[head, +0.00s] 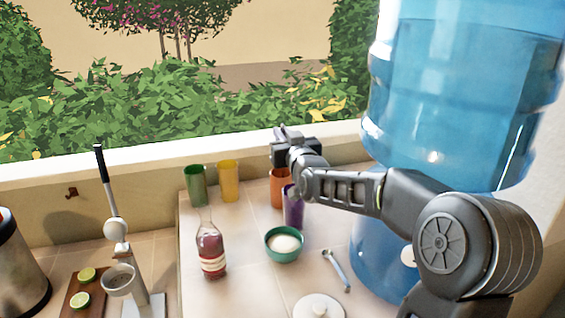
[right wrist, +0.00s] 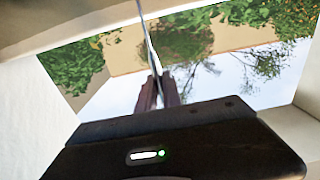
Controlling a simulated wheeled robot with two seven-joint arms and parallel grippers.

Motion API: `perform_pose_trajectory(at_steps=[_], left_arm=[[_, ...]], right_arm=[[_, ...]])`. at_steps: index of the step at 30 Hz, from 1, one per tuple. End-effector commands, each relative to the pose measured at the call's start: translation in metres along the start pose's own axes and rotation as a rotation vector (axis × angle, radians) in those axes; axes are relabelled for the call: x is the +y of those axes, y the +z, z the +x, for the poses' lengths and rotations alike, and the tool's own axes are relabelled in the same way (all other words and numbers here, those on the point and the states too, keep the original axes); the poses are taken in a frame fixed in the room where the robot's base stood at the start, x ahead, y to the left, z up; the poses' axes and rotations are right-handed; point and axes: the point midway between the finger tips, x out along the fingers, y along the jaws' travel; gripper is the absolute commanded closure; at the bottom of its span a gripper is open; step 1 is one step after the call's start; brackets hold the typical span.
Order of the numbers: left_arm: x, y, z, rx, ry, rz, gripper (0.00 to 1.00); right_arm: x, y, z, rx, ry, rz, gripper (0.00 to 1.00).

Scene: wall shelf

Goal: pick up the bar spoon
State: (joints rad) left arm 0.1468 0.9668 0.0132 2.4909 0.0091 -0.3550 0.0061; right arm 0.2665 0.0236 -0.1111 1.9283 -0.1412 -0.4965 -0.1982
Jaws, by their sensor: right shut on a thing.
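My right gripper (head: 284,138) is raised at the back of the counter, above the orange and purple cups and in front of the window ledge. In the right wrist view its two dark fingers (right wrist: 158,92) are shut on a thin grey rod, which I take to be the bar spoon (right wrist: 147,38). The rod runs up from between the fingertips toward the top of that view. Its ends cannot be made out, and I cannot pick the spoon out in the head view. My left gripper is not in view.
Orange (head: 278,187) and purple (head: 293,208) cups stand below the gripper. Green (head: 195,185) and yellow (head: 229,181) cups, a bottle (head: 210,250), a teal bowl (head: 284,256) and a pale blue utensil (head: 336,268) share the counter. A large water jug (head: 455,100) stands right.

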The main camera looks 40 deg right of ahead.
Motion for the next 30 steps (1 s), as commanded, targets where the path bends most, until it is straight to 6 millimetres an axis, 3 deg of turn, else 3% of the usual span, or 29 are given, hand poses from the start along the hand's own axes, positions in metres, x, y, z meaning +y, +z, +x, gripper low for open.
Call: perform_pose_trajectory(at_steps=[17,23,30], left_arm=[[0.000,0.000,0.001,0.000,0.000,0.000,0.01],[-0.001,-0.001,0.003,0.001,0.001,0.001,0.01],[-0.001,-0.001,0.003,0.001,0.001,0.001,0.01]], right_arm=[[0.000,-0.008,0.000,0.003,0.001,0.000,1.00],[0.000,-0.028,0.000,0.004,0.000,0.000,1.00],[0.000,-0.070,0.000,0.004,0.001,0.001,1.00]])
